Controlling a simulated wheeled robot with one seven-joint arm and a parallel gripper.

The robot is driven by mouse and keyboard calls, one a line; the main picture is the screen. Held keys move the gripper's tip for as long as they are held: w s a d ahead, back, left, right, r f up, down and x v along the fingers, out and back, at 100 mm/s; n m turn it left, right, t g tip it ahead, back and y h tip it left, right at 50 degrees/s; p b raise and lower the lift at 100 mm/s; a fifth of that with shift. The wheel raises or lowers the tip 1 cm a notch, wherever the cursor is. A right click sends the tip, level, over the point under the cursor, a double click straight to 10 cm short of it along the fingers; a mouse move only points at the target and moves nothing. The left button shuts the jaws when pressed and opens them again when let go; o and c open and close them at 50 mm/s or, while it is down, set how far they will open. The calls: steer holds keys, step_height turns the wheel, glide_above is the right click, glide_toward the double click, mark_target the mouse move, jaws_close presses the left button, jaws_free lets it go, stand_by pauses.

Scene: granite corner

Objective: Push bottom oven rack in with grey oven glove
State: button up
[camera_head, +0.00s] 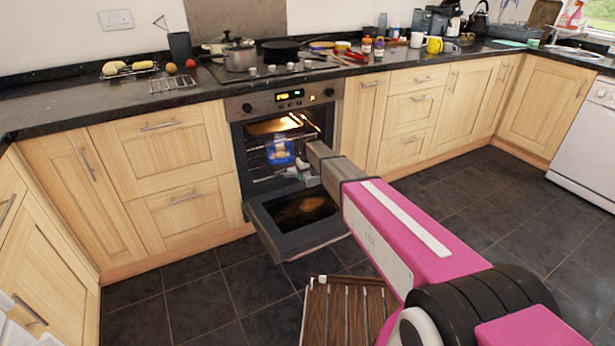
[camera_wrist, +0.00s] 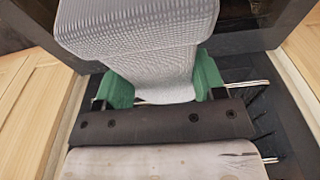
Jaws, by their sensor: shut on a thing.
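The oven (camera_head: 283,100) is open, with its door (camera_head: 300,212) folded down and its inside lit. Wire racks show inside; a lower rack (camera_head: 268,178) is partly hidden by my arm and gripper. In the wrist view my gripper (camera_wrist: 162,82) has green fingers shut on the grey oven glove (camera_wrist: 140,40), a ribbed, quilted cloth that extends beyond the fingertips. Thin rack rods (camera_wrist: 246,84) show right of the fingers. I cannot tell whether the glove touches the rack. In the head view my gripper (camera_head: 303,172) is small at the oven opening, above the door.
A blue-and-white item (camera_head: 280,152) sits inside the oven on a rack. A slatted wooden piece (camera_head: 343,312) is on the floor before the oven. A pot (camera_head: 240,56) and a pan (camera_head: 283,48) stand on the hob above. Dark floor tiles (camera_head: 200,285) are clear at the left.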

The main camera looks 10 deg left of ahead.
steer(key=shift+w+a, duration=0.65)
steer(key=shift+w, duration=0.35)
steer(key=shift+w+a, duration=0.65)
steer(key=shift+w, duration=0.3)
steer(key=shift+w+a, duration=0.65)
steer(key=shift+w, duration=0.35)
steer(key=shift+s+d, duration=0.45)
steer(key=shift+s, duration=0.25)
steer(key=shift+s+d, duration=0.5)
steer(key=shift+s, duration=0.25)
steer(key=shift+s+d, duration=0.45)
steer(key=shift+s, duration=0.25)
steer(key=shift+s, duration=0.1)
steer(key=s+d+r, duration=0.3)
steer(key=s+d, duration=0.3)
steer(key=s, duration=0.3)
steer(key=shift+s+d, duration=0.35)
steer(key=shift+s, duration=0.05)
steer(key=shift+r, duration=0.1)
